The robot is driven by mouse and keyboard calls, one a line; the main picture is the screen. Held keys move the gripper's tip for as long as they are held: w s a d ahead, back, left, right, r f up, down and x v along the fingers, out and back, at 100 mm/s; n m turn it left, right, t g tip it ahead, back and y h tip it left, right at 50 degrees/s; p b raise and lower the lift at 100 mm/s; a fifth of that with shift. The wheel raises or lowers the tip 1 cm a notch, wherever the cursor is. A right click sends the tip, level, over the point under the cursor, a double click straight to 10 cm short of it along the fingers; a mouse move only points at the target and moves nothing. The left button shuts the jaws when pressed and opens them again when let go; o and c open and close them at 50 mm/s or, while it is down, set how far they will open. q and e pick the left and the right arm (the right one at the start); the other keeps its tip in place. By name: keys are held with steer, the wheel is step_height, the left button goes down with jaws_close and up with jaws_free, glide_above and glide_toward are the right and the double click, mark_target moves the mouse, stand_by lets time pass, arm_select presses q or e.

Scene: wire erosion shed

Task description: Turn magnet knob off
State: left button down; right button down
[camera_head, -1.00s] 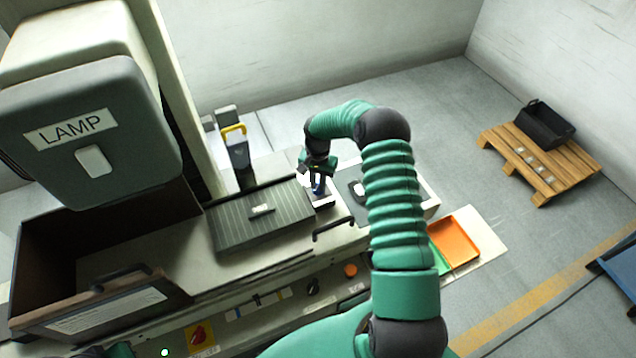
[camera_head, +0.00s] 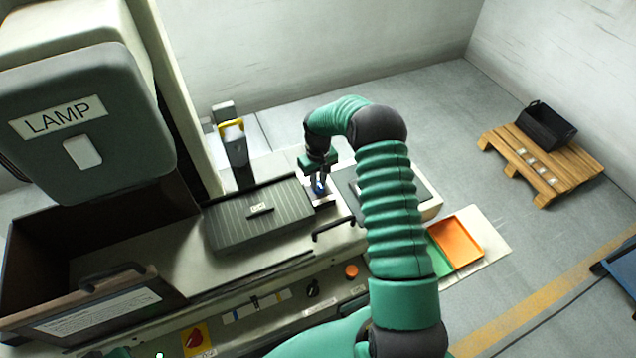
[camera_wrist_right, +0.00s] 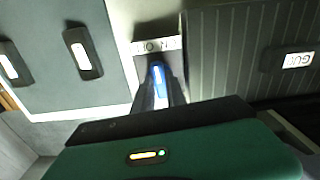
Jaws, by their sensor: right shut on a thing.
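In the wrist view the knob points along the fingers, towards a plate with upside-down lettering (camera_wrist_right: 157,46), partly legible. The fingers hide the knob's sides and base. My left gripper's jaws do not show.
A ribbed dark block (camera_head: 258,214) lies left of the knob, and another dark block (camera_head: 350,190) lies right of it. A yellow-handled part (camera_head: 234,145) stands behind. The big lamp housing (camera_head: 85,120) fills the upper left. An orange tray (camera_head: 456,243) lies at right.

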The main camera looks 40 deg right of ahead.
steer(key=n, duration=0.3)
steer(key=shift+w+n, duration=0.15)
steer(key=shift+n, duration=0.25)
steer(key=n, duration=0.4)
steer(key=shift+b, duration=0.4)
steer(key=c, duration=1.6)
jaws_free()
steer(key=shift+c, duration=0.2)
steer(key=shift+o, duration=1.4)
steer(key=shift+w+f, duration=0.1)
steer(key=shift+d, duration=0.1)
